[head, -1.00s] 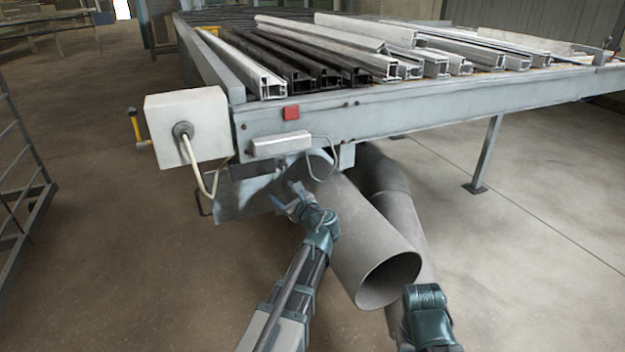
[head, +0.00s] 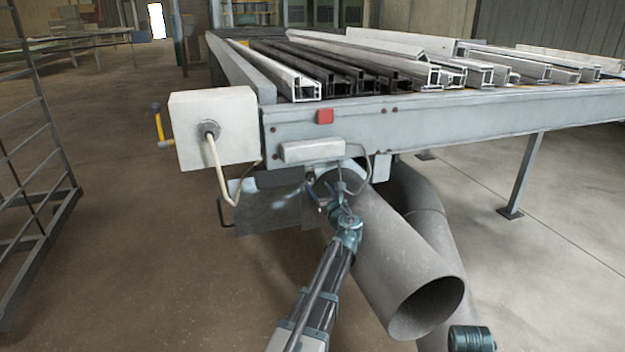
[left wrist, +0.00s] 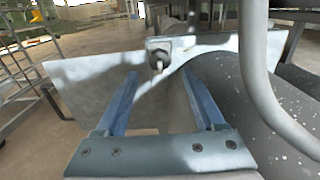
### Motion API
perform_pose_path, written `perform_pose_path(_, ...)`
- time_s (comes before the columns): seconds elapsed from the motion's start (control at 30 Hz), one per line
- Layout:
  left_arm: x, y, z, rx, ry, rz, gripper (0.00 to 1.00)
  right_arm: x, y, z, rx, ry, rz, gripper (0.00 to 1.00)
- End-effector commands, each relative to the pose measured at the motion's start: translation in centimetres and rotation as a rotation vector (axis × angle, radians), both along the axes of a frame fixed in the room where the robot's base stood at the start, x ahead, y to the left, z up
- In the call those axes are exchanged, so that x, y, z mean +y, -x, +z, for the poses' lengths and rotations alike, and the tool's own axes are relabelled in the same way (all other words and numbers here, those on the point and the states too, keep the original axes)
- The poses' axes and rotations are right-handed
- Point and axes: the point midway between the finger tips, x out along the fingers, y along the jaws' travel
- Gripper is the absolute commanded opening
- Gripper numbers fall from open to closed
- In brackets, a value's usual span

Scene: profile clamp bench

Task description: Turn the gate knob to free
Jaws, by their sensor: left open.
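The gate plate (head: 262,212) is a grey metal sheet hanging under the bench's front left end. It fills the middle of the left wrist view as a pale, tilted plate (left wrist: 85,85). The gate knob (left wrist: 158,60) is a small metal knob on a square mount at the plate's upper edge. In the head view the knob is too small to make out surely beside my gripper. My left gripper (head: 331,196) is open just in front of the plate. In the left wrist view its two blue fingers (left wrist: 160,75) point toward the knob, which shows between and beyond their tips, apart from them.
A large grey pipe (head: 390,255) lies close right of my left gripper. A curved grey tube (left wrist: 262,85) crosses the left wrist view's right side. The bench (head: 440,125) with metal profiles is above; a white box (head: 215,130) with a cable hangs at its left end.

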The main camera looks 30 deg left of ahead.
Motion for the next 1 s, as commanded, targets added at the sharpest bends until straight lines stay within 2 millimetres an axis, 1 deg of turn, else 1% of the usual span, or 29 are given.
perform_pose_path(0.03,1.1,-1.1,0.0,0.000,0.000,0.003,0.71,0.0,0.0,0.0,0.000,0.000,0.000,0.50)
perform_pose_path(0.1,2.0,-1.9,0.0,-0.001,0.001,0.002,0.71,0.0,0.0,0.0,0.000,0.000,0.000,0.50)
perform_pose_path(0.23,3.7,-3.3,0.0,-0.001,0.001,0.003,0.71,0.0,0.0,0.0,0.000,0.000,0.000,0.50)
perform_pose_path(0.4,5.0,-4.4,0.0,-0.001,0.001,0.001,0.71,0.0,0.0,0.0,0.000,0.000,0.000,0.50)
perform_pose_path(0.57,5.6,-4.8,0.0,-0.001,0.001,0.001,0.71,0.0,0.0,0.0,0.000,0.000,0.000,0.50)
perform_pose_path(0.87,5.7,-4.8,0.0,-0.001,0.001,0.001,0.71,0.0,0.0,0.0,0.000,0.000,0.000,0.50)
perform_pose_path(1.0,5.6,-4.8,0.0,-0.001,0.001,0.000,0.45,0.0,0.0,0.0,0.000,0.000,0.000,0.50)
